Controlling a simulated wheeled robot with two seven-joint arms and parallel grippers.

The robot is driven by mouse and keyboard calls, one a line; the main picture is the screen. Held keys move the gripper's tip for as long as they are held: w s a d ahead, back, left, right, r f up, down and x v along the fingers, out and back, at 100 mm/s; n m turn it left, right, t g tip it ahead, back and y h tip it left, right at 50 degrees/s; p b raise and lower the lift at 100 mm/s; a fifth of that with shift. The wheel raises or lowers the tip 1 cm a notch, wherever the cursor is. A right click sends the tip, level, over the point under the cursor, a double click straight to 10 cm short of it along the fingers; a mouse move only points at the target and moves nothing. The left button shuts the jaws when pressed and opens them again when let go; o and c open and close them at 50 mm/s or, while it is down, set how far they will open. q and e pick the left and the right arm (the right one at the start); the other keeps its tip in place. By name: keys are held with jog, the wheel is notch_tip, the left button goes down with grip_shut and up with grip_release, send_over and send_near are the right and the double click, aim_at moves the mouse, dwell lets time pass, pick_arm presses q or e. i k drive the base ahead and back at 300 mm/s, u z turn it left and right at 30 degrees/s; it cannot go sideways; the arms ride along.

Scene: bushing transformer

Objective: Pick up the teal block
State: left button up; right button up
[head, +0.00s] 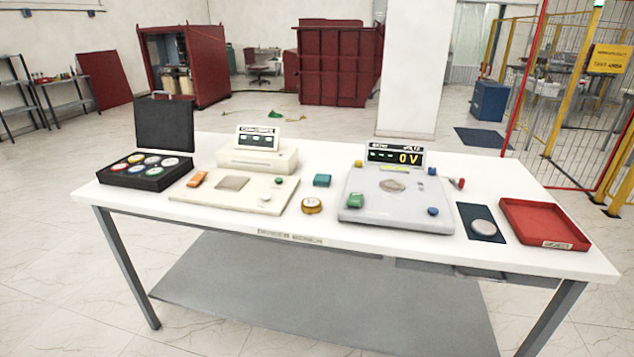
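The teal block (322,180) lies on the white table (350,233), in the gap between the cream device on the left and the grey device on the right. It is small and box-shaped, and nothing covers it. A round yellow-rimmed piece (312,205) lies just in front of it, apart from it. Neither of my grippers shows in the head view.
A cream device (236,192) and a black case (145,172) stand left of the block. A grey device (396,200), a dark mat (470,212) and a red tray (540,222) are to the right.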

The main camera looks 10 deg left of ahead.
aim_at(320, 180)
jog(key=u, duration=2.35)
jog(key=i, duration=2.05)
jog(key=z, duration=3.25)
